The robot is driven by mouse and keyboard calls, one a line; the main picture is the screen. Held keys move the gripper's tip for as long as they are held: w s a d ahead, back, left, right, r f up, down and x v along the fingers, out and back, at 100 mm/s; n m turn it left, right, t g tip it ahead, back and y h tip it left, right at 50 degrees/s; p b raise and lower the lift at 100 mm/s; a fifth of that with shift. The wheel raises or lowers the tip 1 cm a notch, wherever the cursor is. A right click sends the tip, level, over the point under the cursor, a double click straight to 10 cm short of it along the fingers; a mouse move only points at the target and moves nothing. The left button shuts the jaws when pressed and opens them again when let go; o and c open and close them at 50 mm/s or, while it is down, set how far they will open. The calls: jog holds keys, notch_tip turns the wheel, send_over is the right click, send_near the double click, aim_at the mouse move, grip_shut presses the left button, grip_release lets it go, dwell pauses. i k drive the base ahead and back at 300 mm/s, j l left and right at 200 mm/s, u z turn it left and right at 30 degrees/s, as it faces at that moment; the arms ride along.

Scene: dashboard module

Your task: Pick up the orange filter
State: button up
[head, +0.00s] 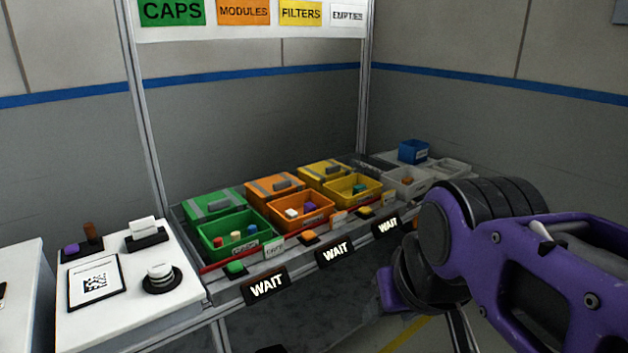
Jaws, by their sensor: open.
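A small orange piece (407,179) sits in the pale grey bin (408,191) at the right end of the bench. A brown-orange upright piece (90,231) stands on a small black holder on the left white table, beside a purple block (72,249). Both are small, and I cannot tell which is the orange filter. The yellow bin (343,201) holds a teal block (359,189). My purple and black arm fills the lower right, in front of the bench. My gripper's fingertips do not show clearly in the head view.
Green (228,244) and orange (301,221) open bins hold small parts; lidded boxes stand behind. Black WAIT signs (336,251) line the bench front. A blue box (413,151) stands at the back right. The left table (127,303) holds a QR card (95,283) and a round black-and-white device (161,279).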

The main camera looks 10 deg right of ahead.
aim_at(407, 182)
jog(key=i+l, duration=0.45)
jog(key=l, duration=0.15)
jog(key=i+l, duration=0.45)
jog(key=l, duration=0.2)
jog(key=i+l+z, duration=0.1)
jog(key=i+l, duration=0.3)
jog(key=l, duration=0.2)
